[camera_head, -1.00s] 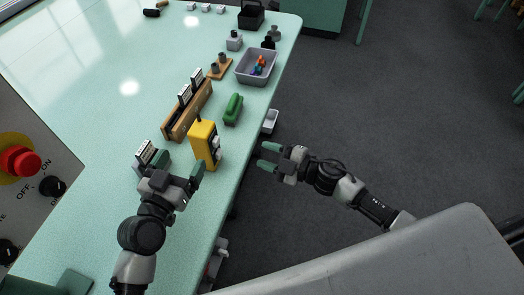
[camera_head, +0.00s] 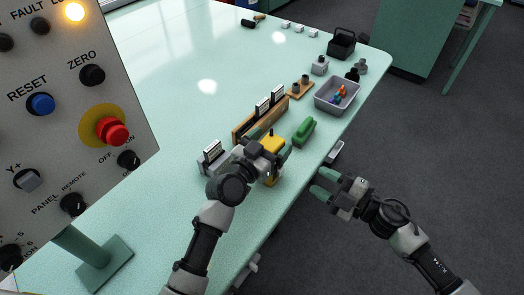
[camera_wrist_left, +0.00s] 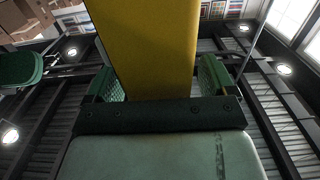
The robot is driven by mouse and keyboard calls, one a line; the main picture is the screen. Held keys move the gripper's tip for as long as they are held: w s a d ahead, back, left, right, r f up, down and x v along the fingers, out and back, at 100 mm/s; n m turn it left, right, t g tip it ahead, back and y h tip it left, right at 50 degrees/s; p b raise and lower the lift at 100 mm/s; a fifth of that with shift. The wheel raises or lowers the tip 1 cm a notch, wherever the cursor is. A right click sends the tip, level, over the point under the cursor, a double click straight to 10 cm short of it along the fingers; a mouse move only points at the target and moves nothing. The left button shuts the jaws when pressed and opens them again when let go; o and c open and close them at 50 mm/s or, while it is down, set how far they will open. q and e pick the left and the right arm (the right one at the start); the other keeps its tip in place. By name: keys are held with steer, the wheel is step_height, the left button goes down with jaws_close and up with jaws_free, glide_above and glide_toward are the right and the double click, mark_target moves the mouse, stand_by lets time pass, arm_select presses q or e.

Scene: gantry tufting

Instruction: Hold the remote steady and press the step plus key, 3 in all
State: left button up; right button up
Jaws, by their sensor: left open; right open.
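The yellow remote (camera_head: 272,144) stands near the table's right edge, mostly covered by my left gripper in the head view. My left gripper (camera_head: 268,148) is open, with one green finger on each side of the remote. In the left wrist view the remote (camera_wrist_left: 150,50) fills the space between the fingers (camera_wrist_left: 160,85); I cannot tell whether they touch it. My right gripper (camera_head: 324,183) is open and empty, to the right of the remote and beyond the table edge. The step plus key and the remote's key face are hidden or too small to make out.
A wooden rack (camera_head: 245,128) with labelled cards and a green block (camera_head: 304,131) stand close behind the remote. A small grey holder (camera_head: 212,158) is to its left. A grey bin (camera_head: 338,95) is farther back. A control panel (camera_head: 70,120) rises at left.

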arm_select(q)
steer(key=shift+w+d, duration=0.1)
steer(key=shift+w, duration=0.1)
steer(key=c, duration=1.2)
arm_select(e)
jaws_close()
stand_by(0.9)
